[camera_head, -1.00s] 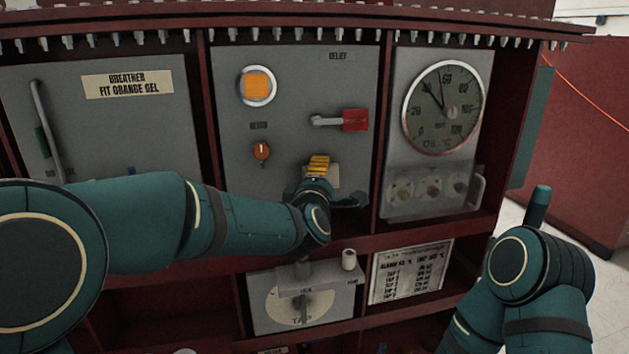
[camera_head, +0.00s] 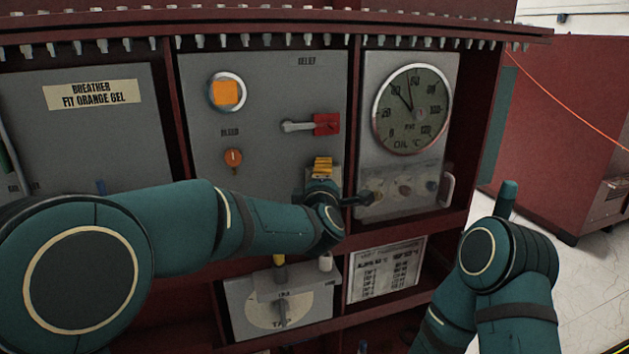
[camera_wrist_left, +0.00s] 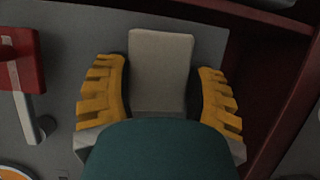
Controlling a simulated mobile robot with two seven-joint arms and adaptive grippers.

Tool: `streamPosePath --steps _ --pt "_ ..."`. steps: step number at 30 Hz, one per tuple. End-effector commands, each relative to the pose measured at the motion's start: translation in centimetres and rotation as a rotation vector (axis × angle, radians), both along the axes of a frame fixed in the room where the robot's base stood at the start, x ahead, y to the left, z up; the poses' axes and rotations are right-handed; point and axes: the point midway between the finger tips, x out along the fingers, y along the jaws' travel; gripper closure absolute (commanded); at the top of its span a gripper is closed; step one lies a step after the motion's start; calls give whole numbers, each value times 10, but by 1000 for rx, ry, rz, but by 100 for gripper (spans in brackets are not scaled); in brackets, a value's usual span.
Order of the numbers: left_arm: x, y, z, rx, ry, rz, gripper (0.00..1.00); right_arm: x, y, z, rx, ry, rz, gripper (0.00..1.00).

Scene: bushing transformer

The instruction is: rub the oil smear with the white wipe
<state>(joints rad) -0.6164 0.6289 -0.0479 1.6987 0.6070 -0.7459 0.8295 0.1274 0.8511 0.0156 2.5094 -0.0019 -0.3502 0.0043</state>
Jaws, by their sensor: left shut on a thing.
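My left gripper (camera_head: 322,168) is in front of the middle grey panel, below the red-handled relief lever (camera_head: 325,124). In the left wrist view its yellow fingers (camera_wrist_left: 160,95) are on both sides of a pale, off-white block-like piece, the white wipe (camera_wrist_left: 160,65), and are shut on it. Only a small part of the wipe shows in the head view. I cannot make out the oil smear in either view; the gripper and arm hide part of the panel. My right arm is at the lower right, but its gripper is out of view.
An oil temperature gauge (camera_head: 411,108) is on the right panel. A tap dial (camera_head: 270,310) and a printed plate (camera_head: 386,269) are below. Dark red frame posts separate the panels.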

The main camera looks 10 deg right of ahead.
Motion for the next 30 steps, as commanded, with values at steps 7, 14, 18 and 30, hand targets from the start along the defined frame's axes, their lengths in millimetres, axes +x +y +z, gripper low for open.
streamPosePath --steps 7,14,18,30 --pt "4 -2 -1 0 0 0 69 0 0 -5 0 0 0 53" --pt "2 9 -1 -1 -2 4 69 0 0 -13 0 0 0 53" --pt "-1 21 -1 -1 -1 5 69 0 0 -19 0 0 0 53" --pt "-6 40 0 0 -1 5 69 0 0 -18 0 0 0 53"
